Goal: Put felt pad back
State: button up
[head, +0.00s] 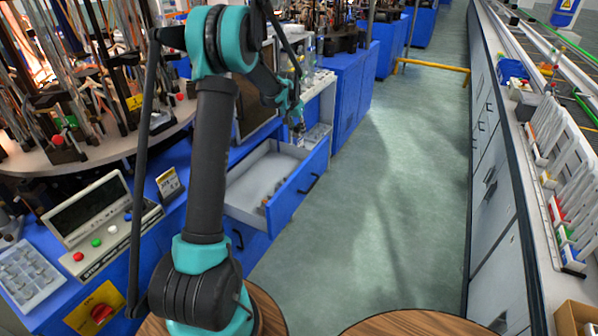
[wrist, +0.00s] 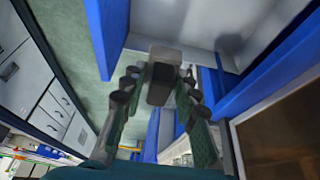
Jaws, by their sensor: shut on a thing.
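My gripper (wrist: 162,92) is shut on a small block, light grey with a dark part, which appears to be the felt pad (wrist: 165,57). In the wrist view it sits between the fingertips, with the white inside of the open drawer (wrist: 185,22) beyond it. In the head view my gripper (head: 298,122) is above the far end of the open blue-fronted drawer (head: 268,172). The held pad is small there and partly hard to make out. Whether it touches the drawer is unclear.
Small items (head: 282,188) lie inside the drawer along its front. A control box with buttons (head: 95,220) stands on the blue bench at left. A round table of tools (head: 100,145) is at far left. The green floor (head: 390,200) is clear.

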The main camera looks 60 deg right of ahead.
notch_tip(320, 180, down, 20)
jog(key=shift+r, duration=0.15)
dwell(0.4)
jog(key=o, duration=1.1)
jog(key=v, duration=1.2)
jog(key=shift+d+r, duration=0.1)
